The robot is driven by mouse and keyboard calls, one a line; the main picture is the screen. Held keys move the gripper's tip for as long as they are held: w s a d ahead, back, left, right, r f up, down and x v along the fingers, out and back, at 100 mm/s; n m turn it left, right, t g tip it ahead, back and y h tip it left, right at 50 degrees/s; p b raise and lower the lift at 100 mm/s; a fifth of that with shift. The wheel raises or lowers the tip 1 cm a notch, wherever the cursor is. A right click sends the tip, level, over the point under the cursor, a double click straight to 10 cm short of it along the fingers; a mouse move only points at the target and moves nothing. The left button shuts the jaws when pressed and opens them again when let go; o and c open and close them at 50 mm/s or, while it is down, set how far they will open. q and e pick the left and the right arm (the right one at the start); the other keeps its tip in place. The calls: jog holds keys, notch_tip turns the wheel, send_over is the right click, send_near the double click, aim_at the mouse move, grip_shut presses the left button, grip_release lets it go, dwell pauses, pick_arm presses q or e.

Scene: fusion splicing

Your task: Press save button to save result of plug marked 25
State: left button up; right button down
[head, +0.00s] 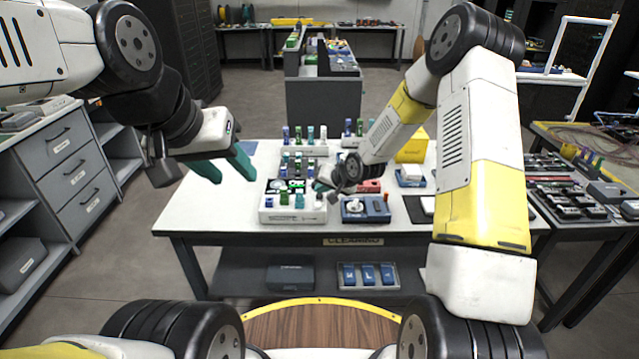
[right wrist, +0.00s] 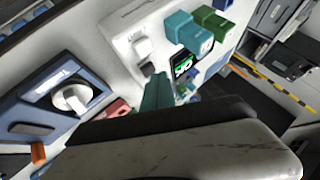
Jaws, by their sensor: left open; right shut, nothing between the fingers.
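The white tester (head: 292,214) stands on the white table, with a small lit green screen and several coloured plugs on it. In the right wrist view the tester (right wrist: 118,25) shows its screen (right wrist: 183,64), a white knob and teal and green plugs (right wrist: 190,32). The plug marked 25 and the save button cannot be made out. My right gripper (head: 320,185) is shut and empty at the tester's right side; its teal fingers (right wrist: 156,95) point toward the tester near the screen. Contact cannot be told. My left gripper (head: 223,170) is open and empty, left of the tester above the table's left edge.
A blue device (head: 365,214) with a white knob stands right of the tester. Racks of coloured plugs (head: 303,148) stand behind it. A yellow box (head: 412,147) is at the back right. The table's front left (head: 200,205) is clear.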

aim_at(321, 197)
jog(key=shift+f, duration=0.45)
dwell(0.6)
jog(key=shift+r, duration=0.9)
jog(key=shift+r, duration=2.55)
